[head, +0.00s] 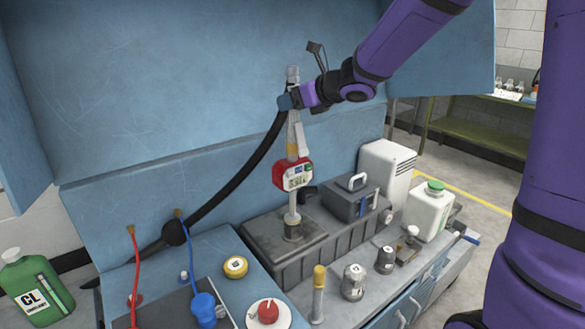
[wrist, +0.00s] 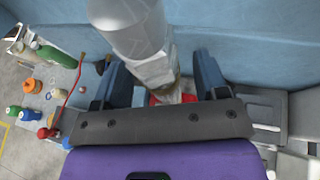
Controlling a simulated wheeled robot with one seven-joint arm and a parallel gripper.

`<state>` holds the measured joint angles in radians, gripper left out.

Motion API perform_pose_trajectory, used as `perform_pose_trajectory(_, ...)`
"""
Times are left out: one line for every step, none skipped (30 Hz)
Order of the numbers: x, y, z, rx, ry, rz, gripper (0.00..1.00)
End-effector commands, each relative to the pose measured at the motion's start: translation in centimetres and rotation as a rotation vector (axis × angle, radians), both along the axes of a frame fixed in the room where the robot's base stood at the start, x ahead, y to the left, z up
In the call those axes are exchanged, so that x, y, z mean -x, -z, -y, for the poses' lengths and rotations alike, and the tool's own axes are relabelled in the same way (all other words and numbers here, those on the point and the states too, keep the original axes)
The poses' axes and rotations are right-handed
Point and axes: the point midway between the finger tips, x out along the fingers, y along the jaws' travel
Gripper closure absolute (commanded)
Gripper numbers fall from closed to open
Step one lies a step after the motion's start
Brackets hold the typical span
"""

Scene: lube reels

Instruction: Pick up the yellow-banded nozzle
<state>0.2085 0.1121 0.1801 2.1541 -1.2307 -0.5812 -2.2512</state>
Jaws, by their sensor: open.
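The yellow-banded nozzle (head: 292,149) stands upright, with a red meter (head: 293,175) on its lower part. Its foot sits in a dark round holder (head: 293,228) on the grey block. My gripper (head: 288,102) is at the nozzle's upper part, above the yellow band. In the wrist view the grey nozzle (wrist: 145,45) runs between the two blue fingers of my gripper (wrist: 160,82), which are open, one on each side. A gap shows beside the nozzle there. The yellow band is not clear in the wrist view, and the red meter is partly hidden.
A black hose (head: 235,185) curves down left from near the nozzle. A blue panel (head: 180,90) stands close behind. A grey box (head: 350,197), a white jug (head: 428,210) and several capped items fill the bench. A green bottle (head: 37,287) stands at left.

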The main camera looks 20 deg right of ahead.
Motion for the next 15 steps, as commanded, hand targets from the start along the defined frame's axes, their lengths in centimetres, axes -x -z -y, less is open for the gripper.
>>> perform_pose_trajectory(-0.35, 0.19, -0.25, 0.0, -0.001, 0.0, 0.33)
perform_pose_trajectory(-0.49, 0.25, -0.33, -0.001, -0.001, -0.001, 0.33)
perform_pose_trajectory(-0.62, 0.29, -0.4, 0.0, -0.001, 0.0, 0.33)
perform_pose_trajectory(-0.67, 0.31, -0.42, -0.001, 0.0, 0.001, 0.33)
perform_pose_trajectory(-0.69, 0.31, -0.44, -0.001, 0.0, 0.001, 0.33)
perform_pose_trajectory(-0.7, 0.31, -0.44, -0.001, 0.0, 0.001, 0.33)
perform_pose_trajectory(-0.69, 0.31, -0.43, -0.001, 0.0, 0.001, 0.33)
perform_pose_trajectory(-0.68, 0.3, -0.43, -0.001, 0.0, 0.001, 0.33)
perform_pose_trajectory(-0.68, 0.31, -0.41, -0.001, 0.0, 0.001, 0.33)
perform_pose_trajectory(-0.67, 0.29, -0.41, -0.001, 0.0, 0.001, 0.33)
perform_pose_trajectory(-0.67, 0.3, -0.41, -0.001, 0.0, 0.001, 0.38)
perform_pose_trajectory(-0.67, 0.3, -0.41, -0.001, 0.0, 0.001, 0.47)
perform_pose_trajectory(-0.66, 0.3, -0.4, -0.001, 0.0, 0.001, 0.54)
perform_pose_trajectory(-0.66, 0.3, -0.4, 0.0, 0.001, 0.001, 0.61)
perform_pose_trajectory(-0.66, 0.3, -0.4, -0.001, 0.0, 0.001, 0.7)
